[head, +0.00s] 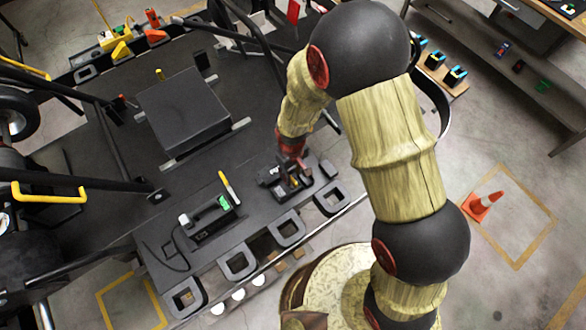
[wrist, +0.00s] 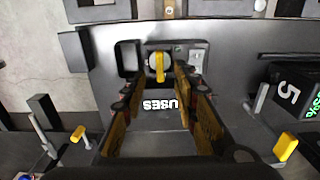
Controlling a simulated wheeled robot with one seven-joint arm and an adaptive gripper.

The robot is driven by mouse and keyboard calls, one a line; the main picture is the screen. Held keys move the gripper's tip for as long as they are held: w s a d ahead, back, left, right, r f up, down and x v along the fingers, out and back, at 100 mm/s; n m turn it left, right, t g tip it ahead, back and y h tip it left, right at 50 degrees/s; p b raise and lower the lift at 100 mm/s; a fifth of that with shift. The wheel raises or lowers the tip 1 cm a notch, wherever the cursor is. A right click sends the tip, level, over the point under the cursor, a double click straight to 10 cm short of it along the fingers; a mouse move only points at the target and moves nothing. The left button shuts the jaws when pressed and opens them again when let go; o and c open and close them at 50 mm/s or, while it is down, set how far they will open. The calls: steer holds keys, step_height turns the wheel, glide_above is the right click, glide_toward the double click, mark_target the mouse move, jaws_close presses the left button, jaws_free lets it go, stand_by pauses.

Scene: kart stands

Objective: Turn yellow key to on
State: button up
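The yellow key (wrist: 159,67) sits in a round grey switch in a recessed black panel, in the upper middle of the wrist view. It stands nearly upright in the picture. My gripper (wrist: 157,80) is open, with one finger to each side of the key and a visible gap on both sides. I cannot tell how far the fingertips are above the panel. White upside-down lettering, apparently "FUSES", lies below the key. In the head view my gripper (head: 291,180) is over the dark console and hides the key.
Yellow-tipped levers stand left (wrist: 80,133) and right (wrist: 286,147) of the gripper. An orange cone (head: 485,205) stands on the floor at right in the head view.

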mark_target(293, 179)
steer(key=shift+f, duration=2.25)
steer(key=c, duration=0.4)
steer(key=c, duration=0.3)
jaws_close()
steer(key=m+b, duration=0.1)
steer(key=m, duration=0.3)
steer(key=shift+d, duration=0.1)
steer(key=shift+m, duration=1)
